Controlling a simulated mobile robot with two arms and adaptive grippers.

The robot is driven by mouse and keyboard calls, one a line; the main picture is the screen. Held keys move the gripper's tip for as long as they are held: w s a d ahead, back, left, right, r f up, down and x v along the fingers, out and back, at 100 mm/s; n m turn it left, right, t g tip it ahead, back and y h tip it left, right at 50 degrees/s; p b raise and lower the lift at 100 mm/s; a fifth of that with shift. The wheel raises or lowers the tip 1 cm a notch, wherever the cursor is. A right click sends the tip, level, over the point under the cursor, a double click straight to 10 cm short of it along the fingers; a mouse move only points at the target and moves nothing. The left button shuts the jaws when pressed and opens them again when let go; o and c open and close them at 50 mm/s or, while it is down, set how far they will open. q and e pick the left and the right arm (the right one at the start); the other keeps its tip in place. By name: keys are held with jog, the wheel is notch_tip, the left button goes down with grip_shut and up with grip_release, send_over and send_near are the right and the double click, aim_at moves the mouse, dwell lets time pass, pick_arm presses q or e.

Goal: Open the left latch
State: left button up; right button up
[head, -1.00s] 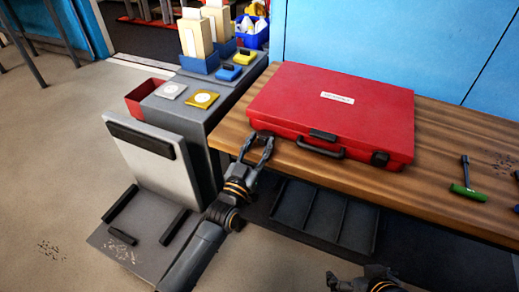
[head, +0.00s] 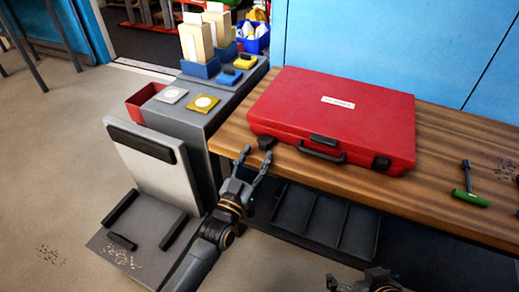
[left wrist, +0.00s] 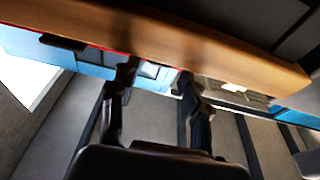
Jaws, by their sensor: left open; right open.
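The red case (head: 340,112) lies closed on the wooden bench, its black handle (head: 321,152) facing me. Its left latch (head: 265,142) is a small black piece at the front left corner; it looks tilted outward, but I cannot tell surely. The right latch (head: 381,162) sits against the front face. My left gripper (head: 257,160) is open and empty, just in front of and below the left latch, apart from it. In the left wrist view its open fingers (left wrist: 158,78) are before the bench edge. My right gripper (head: 358,280) is at the bottom edge, partly cut off.
The wooden bench (head: 436,185) holds a green-handled tool (head: 470,188) at right. A grey cabinet (head: 185,115) with boxes and small cards stands at left. Below it is a white panel (head: 150,175) over a grey base. A dark divided tray (head: 325,220) lies under the bench.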

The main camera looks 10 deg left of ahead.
pick_arm(q)
jog(key=v, duration=0.9)
